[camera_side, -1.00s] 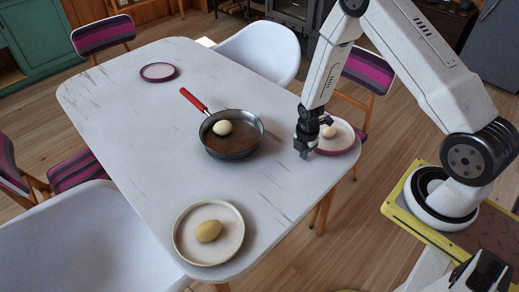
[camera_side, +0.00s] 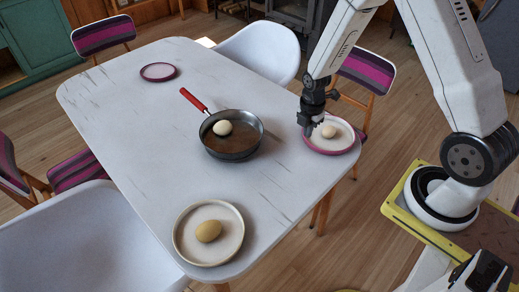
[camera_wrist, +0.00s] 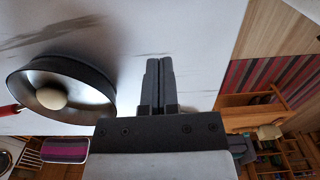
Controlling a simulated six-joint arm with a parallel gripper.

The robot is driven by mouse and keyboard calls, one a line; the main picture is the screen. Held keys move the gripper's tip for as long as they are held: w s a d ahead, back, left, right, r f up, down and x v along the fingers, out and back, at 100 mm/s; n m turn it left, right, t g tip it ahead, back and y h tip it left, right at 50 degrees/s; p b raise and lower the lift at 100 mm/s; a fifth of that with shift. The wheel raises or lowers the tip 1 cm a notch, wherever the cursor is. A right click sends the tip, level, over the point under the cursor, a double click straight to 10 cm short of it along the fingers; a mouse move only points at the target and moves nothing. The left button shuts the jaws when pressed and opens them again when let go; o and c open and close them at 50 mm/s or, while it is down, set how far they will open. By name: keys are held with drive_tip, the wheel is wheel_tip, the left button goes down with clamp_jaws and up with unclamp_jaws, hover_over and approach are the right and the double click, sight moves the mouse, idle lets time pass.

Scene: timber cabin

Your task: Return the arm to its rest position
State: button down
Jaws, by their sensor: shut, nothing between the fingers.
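My gripper (camera_side: 309,130) is shut and empty, above the left rim of the pink-rimmed plate at the table's right edge. Its closed fingers (camera_wrist: 160,72) also show in the wrist view, with bare table beyond them. The pink-rimmed plate (camera_side: 338,147) holds a pale egg (camera_side: 329,131). A dark frying pan (camera_side: 232,152) with a red handle stands left of my gripper and holds a cream egg (camera_side: 222,128). The pan (camera_wrist: 95,79) and its egg (camera_wrist: 51,98) are at the left in the wrist view.
The table's middle left is clear.

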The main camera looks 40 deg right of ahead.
drive_tip(key=shift+r, duration=0.15)
drive_tip(key=s+a+r+m+t, duration=0.1)
drive_tip(key=s+a+r+m, duration=0.3)
drive_tip(key=r+m, duration=0.3)
drive_tip(key=s+a+r+m+t, duration=0.1)
drive_tip(key=s+a+r+m, duration=0.3)
drive_tip(key=r+m, duration=0.3)
drive_tip(key=shift+s+a+m+t, duration=0.35)
drive_tip(key=shift+a+m, duration=0.35)
drive_tip(key=shift+m, duration=1.3)
